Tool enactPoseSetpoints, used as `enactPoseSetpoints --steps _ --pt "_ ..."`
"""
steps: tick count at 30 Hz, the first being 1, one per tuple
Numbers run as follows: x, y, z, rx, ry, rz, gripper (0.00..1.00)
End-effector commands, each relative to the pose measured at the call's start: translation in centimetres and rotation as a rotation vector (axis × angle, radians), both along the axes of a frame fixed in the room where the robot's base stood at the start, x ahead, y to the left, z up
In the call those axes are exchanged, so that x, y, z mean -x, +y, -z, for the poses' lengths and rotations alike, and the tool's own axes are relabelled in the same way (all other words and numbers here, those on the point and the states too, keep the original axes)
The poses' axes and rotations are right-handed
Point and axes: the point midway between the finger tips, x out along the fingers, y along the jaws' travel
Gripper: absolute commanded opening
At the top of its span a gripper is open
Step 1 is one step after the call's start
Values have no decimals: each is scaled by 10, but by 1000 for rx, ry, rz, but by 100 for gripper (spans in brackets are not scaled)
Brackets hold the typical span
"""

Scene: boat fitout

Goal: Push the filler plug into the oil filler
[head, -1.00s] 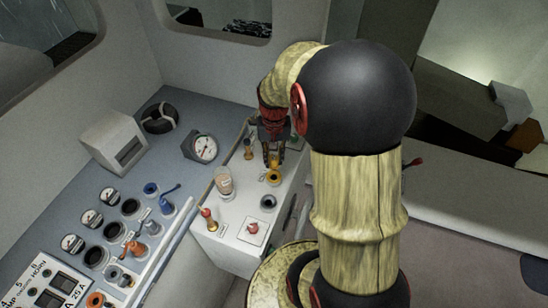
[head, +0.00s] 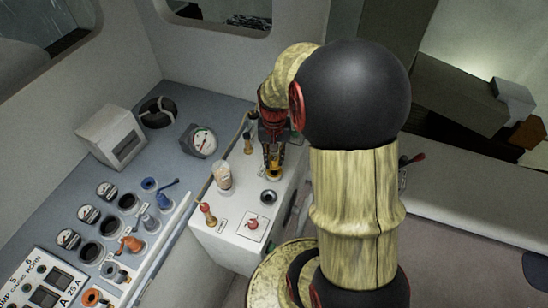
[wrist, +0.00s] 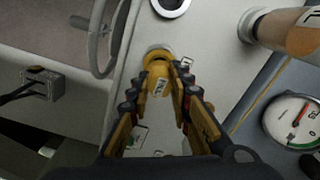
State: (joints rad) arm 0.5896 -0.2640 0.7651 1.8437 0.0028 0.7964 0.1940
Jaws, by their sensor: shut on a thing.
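A yellow plug (wrist: 157,75) is between the fingertips of my gripper (wrist: 162,88) in the wrist view. My gripper is shut on it. The plug stands at a pale ring (wrist: 158,49) on the white box top; I cannot tell how deep it sits. In the head view my gripper (head: 273,158) points down at the yellow plug (head: 275,174), whose upper part is hidden by the fingers. An open dark-holed ring fitting (head: 268,197) lies just in front of it and shows in the wrist view (wrist: 171,5). I cannot tell which fitting is the oil filler.
A labelled jar (head: 223,177) and a red-topped plug (head: 208,213) stand left of my gripper. A red knob (head: 252,224) is on the front of the box top. A dial gauge (head: 201,142) is on the grey console. A grey handwheel (wrist: 101,40) is beside the box.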

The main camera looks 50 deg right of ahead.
Motion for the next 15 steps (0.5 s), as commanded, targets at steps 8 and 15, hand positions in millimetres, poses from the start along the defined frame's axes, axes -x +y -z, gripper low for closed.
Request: enactPoseSetpoints --steps 8,15 --pt "0 0 11 0 0 0 0" --pt "0 0 20 0 0 0 0"
